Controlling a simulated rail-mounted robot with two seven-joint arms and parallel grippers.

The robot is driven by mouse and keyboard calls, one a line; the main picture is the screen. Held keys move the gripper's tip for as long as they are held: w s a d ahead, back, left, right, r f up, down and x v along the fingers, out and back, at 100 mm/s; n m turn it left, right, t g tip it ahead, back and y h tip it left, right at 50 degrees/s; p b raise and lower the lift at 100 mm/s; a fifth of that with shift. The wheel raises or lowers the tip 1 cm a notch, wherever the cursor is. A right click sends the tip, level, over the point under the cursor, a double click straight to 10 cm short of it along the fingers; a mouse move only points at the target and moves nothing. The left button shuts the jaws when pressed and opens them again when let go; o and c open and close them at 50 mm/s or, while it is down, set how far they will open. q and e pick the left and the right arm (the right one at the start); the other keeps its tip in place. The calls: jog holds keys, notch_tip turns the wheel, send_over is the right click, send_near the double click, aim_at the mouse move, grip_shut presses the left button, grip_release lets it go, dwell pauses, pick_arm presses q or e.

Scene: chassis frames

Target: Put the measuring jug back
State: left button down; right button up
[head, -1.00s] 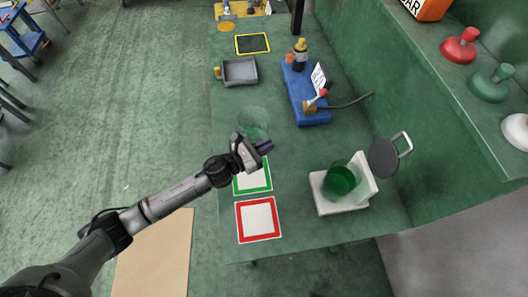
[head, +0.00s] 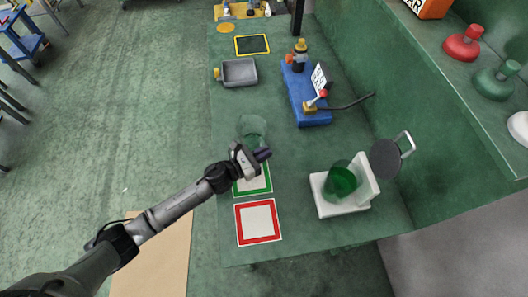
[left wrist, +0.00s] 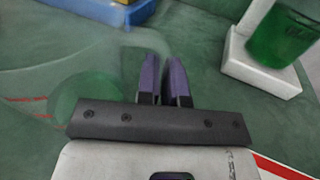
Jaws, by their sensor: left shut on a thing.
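A clear, see-through measuring jug (head: 252,127) with a greenish look is at the far side of my left gripper (head: 263,154). My left gripper's purple fingers (left wrist: 164,80) are nearly together in the left wrist view, shut on the jug; the held part is too clear to make out. In that view the jug (left wrist: 85,98) shows faintly left of the fingers, with thin red lines on it. It is over the bench just beyond the green-bordered white mat (head: 253,189), which the gripper partly hides. Its height above the bench is hard to tell. My right gripper is not in view.
A red-bordered white mat (head: 258,222) lies nearer the front. A dark green vessel (head: 342,180) stands on a white stand (head: 328,204) to the right, beside a round dark disc (head: 385,158). A blue fixture (head: 304,104) and grey tray (head: 239,72) are farther back.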

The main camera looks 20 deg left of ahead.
pick_arm(q)
jog(key=c, duration=1.3)
grip_release()
jog(key=shift+o, duration=0.2)
jog(key=shift+r+p, duration=0.2)
jog(key=shift+p, duration=0.1)
jog(key=b+v, duration=0.1)
jog(key=v, duration=1.1)
